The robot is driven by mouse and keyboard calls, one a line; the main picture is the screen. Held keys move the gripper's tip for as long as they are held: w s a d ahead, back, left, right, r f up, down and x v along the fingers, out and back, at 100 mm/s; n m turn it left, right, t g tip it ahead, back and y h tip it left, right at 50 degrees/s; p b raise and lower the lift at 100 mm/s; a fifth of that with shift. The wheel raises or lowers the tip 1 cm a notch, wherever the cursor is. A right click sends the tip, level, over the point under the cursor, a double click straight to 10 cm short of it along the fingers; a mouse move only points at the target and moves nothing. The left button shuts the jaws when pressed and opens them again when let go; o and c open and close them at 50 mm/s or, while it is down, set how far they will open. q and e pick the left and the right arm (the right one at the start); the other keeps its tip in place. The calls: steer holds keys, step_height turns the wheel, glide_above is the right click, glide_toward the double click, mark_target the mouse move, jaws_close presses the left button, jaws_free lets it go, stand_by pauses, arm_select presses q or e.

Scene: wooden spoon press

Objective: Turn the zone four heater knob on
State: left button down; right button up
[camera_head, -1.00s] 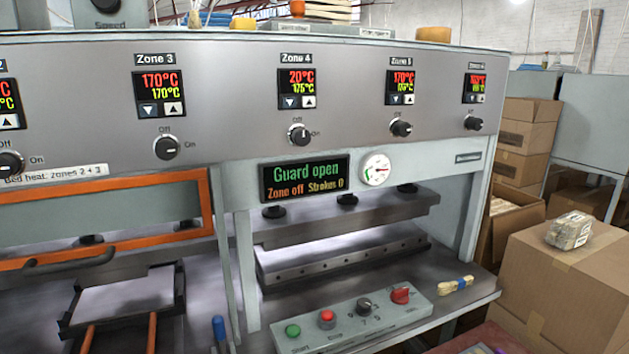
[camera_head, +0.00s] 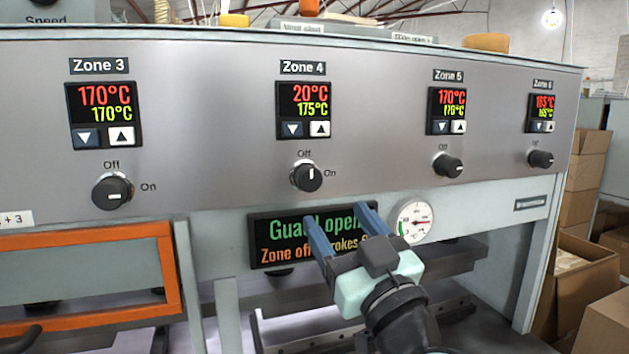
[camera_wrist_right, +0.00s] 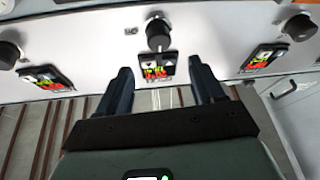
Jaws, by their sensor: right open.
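The zone four heater knob (camera_head: 307,177) is a dark round knob below the Zone 4 display (camera_head: 304,110). Its white pointer mark stands upright toward Off; the display reads 20°C over 175°C. My right gripper (camera_head: 340,213) is open and empty in front of the status screen, with its blue fingertips below and slightly right of the knob, apart from it. In the right wrist view, which looks upside down, a dark knob (camera_wrist_right: 158,32), apparently this one, lies beyond the gap between the two fingers (camera_wrist_right: 163,85). My left gripper is not in view.
The Zone 3 knob (camera_head: 112,192) and Zone 5 knob (camera_head: 448,166) flank it at some distance. A status screen (camera_head: 275,240) reading Guard open is partly covered by my gripper. A round gauge (camera_head: 414,221) sits right of it. The panel around the knob is clear.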

mark_target(312, 182)
steer(key=p+x, duration=0.2)
steer(key=x, duration=0.8)
steer(key=shift+f+p, duration=0.1)
steer(key=shift+p, duration=0.3)
steer(key=shift+c, duration=0.4)
steer(key=c, duration=1)
